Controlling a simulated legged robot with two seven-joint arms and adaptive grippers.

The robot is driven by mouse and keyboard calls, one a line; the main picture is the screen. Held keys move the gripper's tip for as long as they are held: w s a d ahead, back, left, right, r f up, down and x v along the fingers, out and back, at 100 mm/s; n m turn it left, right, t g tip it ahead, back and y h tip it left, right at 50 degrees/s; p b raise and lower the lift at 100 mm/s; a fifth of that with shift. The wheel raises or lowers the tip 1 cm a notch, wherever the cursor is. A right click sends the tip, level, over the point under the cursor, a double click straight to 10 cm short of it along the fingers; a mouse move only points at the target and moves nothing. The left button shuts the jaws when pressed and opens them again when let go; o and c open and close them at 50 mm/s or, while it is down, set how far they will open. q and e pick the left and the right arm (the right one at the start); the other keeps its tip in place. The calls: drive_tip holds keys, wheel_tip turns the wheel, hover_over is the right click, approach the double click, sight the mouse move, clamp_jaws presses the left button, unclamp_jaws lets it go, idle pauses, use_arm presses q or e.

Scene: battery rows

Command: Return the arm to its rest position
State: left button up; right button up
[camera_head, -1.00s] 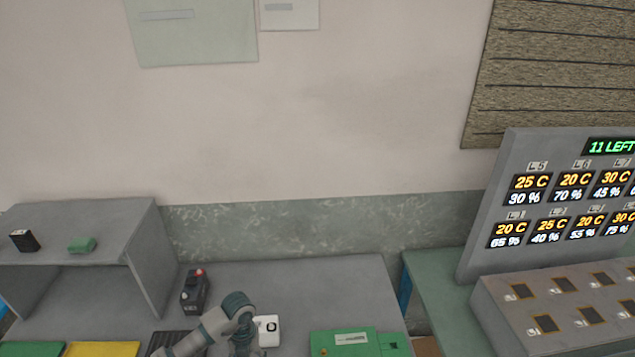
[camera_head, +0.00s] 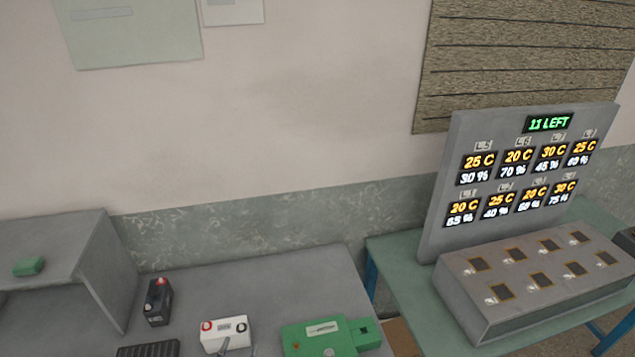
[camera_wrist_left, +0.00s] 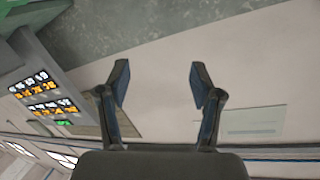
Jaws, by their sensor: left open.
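My left gripper (camera_wrist_left: 160,90) shows in the left wrist view with its two fingers wide apart and nothing between them. Beyond the fingers are the pale wall and its grey-green lower band. In the head view no gripper shows clearly now. My right gripper is in neither view.
A grey table holds a dark battery (camera_head: 158,301), a white battery (camera_head: 226,334) and a green device (camera_head: 318,338). A grey shelf (camera_head: 62,246) with a green block (camera_head: 28,267) stands left. A display board (camera_head: 520,180) and slotted box (camera_head: 535,285) stand on a green table (camera_head: 405,290).

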use_arm(q)
drive_tip(key=s+a+f+n+g, duration=0.1)
drive_tip(key=s+f+g, duration=0.65)
drive_tip(key=s, duration=0.35)
drive_tip(key=s+f+n+g, duration=0.2)
drive_tip(key=s+f+g, duration=0.4)
drive_tip(key=s+f, duration=0.45)
wheel_tip(320, 180, down, 24)
drive_tip(key=s+f, duration=0.1)
drive_tip(key=s, duration=0.2)
drive_tip(key=s+a+f+g, duration=0.1)
drive_tip(key=s+f, duration=0.7)
drive_tip(key=s+a+f, duration=0.2)
drive_tip(key=s+f, duration=0.6)
drive_tip(key=s, duration=0.1)
drive_tip(key=shift+s+a+m+g+b, duration=0.25)
drive_tip(key=shift+m+g+b, duration=0.1)
drive_tip(key=shift+m+b, duration=0.1)
